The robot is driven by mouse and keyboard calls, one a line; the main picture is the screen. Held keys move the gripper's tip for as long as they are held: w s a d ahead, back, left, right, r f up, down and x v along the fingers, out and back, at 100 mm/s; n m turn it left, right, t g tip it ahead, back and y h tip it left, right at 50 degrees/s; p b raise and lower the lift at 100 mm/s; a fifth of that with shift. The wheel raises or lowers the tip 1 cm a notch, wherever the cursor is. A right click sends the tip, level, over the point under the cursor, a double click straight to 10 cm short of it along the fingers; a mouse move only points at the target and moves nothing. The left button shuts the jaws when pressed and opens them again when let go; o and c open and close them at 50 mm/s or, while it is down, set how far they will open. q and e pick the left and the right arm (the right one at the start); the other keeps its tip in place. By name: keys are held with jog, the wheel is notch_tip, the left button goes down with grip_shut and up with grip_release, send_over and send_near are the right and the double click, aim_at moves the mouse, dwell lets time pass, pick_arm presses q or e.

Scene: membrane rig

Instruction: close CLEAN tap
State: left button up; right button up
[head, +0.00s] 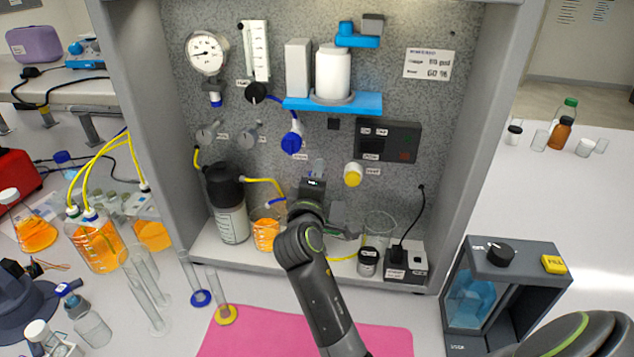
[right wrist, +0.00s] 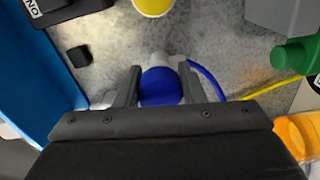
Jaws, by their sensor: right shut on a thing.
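A blue tap (right wrist: 160,86) sits between the two fingers of my right gripper (right wrist: 160,78) in the right wrist view, and the fingers are shut on it. In the head view my right gripper (head: 314,184) is at the lower middle of the speckled panel (head: 270,170) and hides most of this tap. The tap's label is not readable. A thin blue tube (right wrist: 207,78) runs from beside it. Another blue tap (head: 292,143) is up and left of the gripper, and a yellow tap (head: 353,174) is to the right. My left gripper is not in view.
A blue shelf (head: 365,103) with a white canister (head: 333,73) is above. Below stand a dark-capped bottle (head: 232,215), an orange-filled beaker (head: 266,234) and a clear beaker (head: 379,225). A black switch box (head: 388,141) is up and right. A pink mat (head: 385,340) lies in front.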

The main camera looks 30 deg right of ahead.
jog(key=shift+m, duration=0.3)
jog(key=o, duration=1)
